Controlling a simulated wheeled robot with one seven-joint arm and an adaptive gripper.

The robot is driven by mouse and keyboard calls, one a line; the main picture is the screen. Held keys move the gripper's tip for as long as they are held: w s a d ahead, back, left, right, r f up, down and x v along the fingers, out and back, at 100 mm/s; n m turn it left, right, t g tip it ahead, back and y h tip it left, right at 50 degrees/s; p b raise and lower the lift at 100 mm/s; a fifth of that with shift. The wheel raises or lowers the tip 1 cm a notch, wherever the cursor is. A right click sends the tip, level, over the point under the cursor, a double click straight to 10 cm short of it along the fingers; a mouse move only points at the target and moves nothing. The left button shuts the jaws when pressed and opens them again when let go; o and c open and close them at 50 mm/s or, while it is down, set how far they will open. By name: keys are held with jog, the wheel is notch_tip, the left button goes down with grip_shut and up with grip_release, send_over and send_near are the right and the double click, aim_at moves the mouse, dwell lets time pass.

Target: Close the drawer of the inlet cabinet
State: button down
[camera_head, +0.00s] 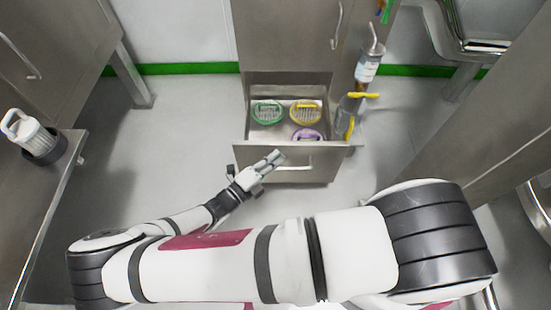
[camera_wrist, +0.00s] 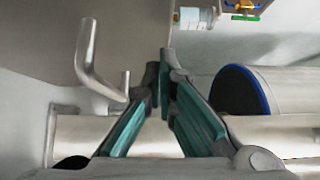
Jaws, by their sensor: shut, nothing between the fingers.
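The inlet cabinet (camera_head: 290,45) is a steel unit at the back centre of the head view. Its drawer (camera_head: 247,155) is pulled out, with green, yellow and purple round items inside. A bar handle (camera_head: 295,168) runs across the drawer front. My gripper (camera_head: 278,156) is shut and empty, at the drawer front's left half, near the top edge and handle. I cannot tell whether it touches the front. In the wrist view the fingertips (camera_wrist: 165,60) meet beside a bent metal handle (camera_wrist: 95,65) on a steel face.
A bottle with a label (camera_head: 367,70) and yellow-handled tools (camera_head: 350,115) hang at the cabinet's right side. A steel bench (camera_head: 60,165) with a white-and-grey canister (camera_head: 32,135) stands at left. Floor (camera_head: 190,120) left of the drawer is clear.

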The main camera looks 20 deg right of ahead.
jog(key=shift+w+d, duration=0.15)
jog(key=shift+w, duration=0.3)
jog(key=shift+w, duration=0.1)
